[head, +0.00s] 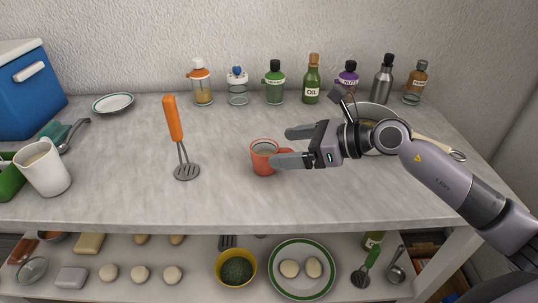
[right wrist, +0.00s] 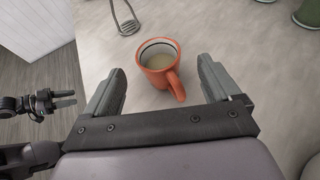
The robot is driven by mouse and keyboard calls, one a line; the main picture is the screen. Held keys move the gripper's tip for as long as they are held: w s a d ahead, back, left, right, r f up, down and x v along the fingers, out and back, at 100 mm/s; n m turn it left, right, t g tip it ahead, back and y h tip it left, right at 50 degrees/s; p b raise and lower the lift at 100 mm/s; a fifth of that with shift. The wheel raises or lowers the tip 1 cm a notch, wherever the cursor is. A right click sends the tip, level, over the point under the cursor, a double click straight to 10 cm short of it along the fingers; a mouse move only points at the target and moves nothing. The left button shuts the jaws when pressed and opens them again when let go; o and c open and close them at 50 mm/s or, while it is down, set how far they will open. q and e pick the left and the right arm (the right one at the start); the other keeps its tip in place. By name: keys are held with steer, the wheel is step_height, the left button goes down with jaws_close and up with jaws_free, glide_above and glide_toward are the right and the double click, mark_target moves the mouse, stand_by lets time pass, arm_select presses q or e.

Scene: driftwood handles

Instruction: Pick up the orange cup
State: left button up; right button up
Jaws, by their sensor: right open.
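The orange cup (head: 262,160) stands upright on the grey counter, with a pale inside and something light in it. In the right wrist view the cup (right wrist: 155,72) shows between the fingertips, its handle toward the palm. My right gripper (head: 282,148) is open, coming in from the right at the cup's right side. In the right wrist view my right gripper (right wrist: 161,66) holds nothing, and I cannot tell whether a finger touches the cup. A dark gripper, seemingly my left (right wrist: 64,98), shows small at the left edge of that view; its jaws are unclear.
An orange-handled spatula (head: 174,122) is left of the cup. A white pitcher (head: 44,168) stands at far left. A metal pan (head: 372,112) is behind my right wrist. Several bottles line the wall, including the oil bottle (head: 312,82). The counter in front of the cup is clear.

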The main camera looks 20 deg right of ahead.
mark_target(277, 150)
steer(key=shift+f+p+x, duration=0.15)
steer(key=shift+p+x, duration=0.15)
steer(key=shift+x, duration=1.05)
steer(key=shift+f+p+x, duration=0.1)
steer(key=shift+p+x, duration=0.15)
steer(key=shift+x, duration=1.05)
steer(key=shift+s, duration=0.15)
steer(key=c, duration=1.4)
steer(key=shift+o, duration=0.2)
steer(key=shift+r, duration=0.2)
step_height(277, 150, up, 19)
steer(key=shift+r, duration=0.25)
